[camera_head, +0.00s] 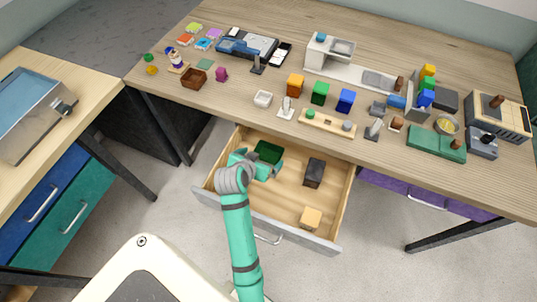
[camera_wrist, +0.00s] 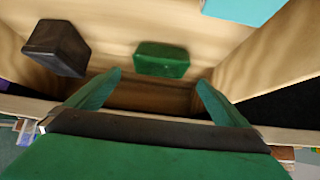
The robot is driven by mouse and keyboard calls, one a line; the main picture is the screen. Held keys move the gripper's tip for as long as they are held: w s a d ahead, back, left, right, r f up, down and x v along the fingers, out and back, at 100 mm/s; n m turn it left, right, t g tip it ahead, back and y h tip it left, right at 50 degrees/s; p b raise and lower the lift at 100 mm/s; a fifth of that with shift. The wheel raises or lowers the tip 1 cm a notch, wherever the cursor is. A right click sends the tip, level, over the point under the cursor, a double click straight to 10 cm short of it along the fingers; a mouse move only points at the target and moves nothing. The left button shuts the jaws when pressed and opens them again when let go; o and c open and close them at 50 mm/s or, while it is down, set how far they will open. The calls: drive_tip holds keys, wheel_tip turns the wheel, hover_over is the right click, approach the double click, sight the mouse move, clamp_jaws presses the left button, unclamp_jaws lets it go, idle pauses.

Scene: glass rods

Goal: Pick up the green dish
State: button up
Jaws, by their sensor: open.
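The green dish (camera_head: 268,151) is a small, dark green, box-like piece in the back left part of the open wooden drawer (camera_head: 264,212). In the wrist view the dish (camera_wrist: 161,60) lies on the drawer floor, just beyond my fingertips and lined up with the gap between them. My gripper (camera_wrist: 160,78) is open, with nothing between its two green fingers. In the head view my gripper (camera_head: 262,166) is over the drawer's left part, close to the dish, and partly covers the view of it.
A black block (camera_head: 314,172) and a light wooden block (camera_head: 310,218) are also in the drawer; the black block (camera_wrist: 55,47) shows in the wrist view. The drawer walls are close around my gripper. The desktop (camera_head: 225,98) above the drawer holds many small objects.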

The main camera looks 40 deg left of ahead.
sight(271, 150)
drive_tip(key=x, duration=0.9)
drive_tip(key=shift+a, duration=0.1)
drive_tip(key=shift+c, duration=0.3)
drive_tip(key=c, duration=1)
